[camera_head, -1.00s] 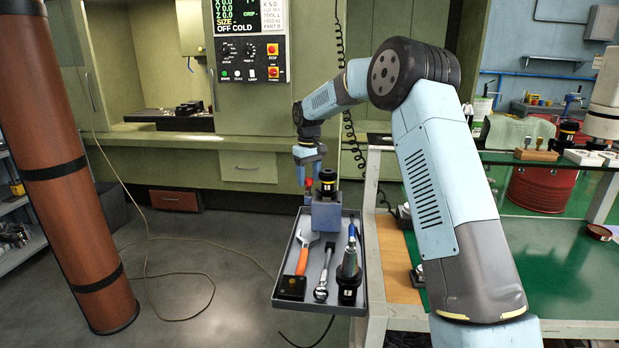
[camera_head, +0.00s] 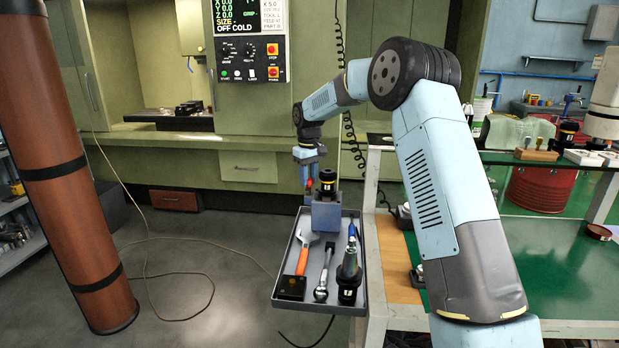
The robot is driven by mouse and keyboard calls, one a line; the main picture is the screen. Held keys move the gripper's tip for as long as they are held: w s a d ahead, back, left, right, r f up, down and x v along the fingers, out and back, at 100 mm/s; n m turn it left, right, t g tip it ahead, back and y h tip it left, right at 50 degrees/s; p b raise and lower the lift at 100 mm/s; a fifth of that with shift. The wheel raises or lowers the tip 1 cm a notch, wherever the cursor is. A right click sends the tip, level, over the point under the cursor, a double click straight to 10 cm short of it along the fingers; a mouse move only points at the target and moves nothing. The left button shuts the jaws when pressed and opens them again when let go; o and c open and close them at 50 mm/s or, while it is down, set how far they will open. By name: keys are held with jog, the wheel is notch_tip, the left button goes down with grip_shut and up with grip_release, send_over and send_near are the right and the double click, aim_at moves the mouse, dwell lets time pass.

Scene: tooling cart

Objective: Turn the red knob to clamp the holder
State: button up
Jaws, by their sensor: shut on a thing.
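The red knob (camera_head: 309,183) shows as a small red spot at the left side of the blue-grey clamping block. My gripper (camera_head: 309,178) points down at the knob, its blue fingers shut on it. The clamping block (camera_head: 326,214) stands at the back of the tray. A black tool holder (camera_head: 327,181) with a yellow ring sits upright in the top of the block. The fingertips and most of the knob are small and partly hidden.
The grey tray (camera_head: 282,268) holds an orange-handled wrench (camera_head: 303,259), a ratchet (camera_head: 323,281), a second holder with a tool (camera_head: 349,272) and a black box (camera_head: 291,287). The cart (camera_head: 398,262) stands close on the right. A brown column (camera_head: 65,165) stands at the left.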

jog(key=shift+d+n, duration=0.1)
jog(key=shift+n, duration=1.4)
jog(key=n, duration=1)
jog(key=shift+n, duration=2)
jog(key=o, duration=1.1)
jog(key=shift+c, duration=0.2)
jog(key=shift+r, duration=0.15)
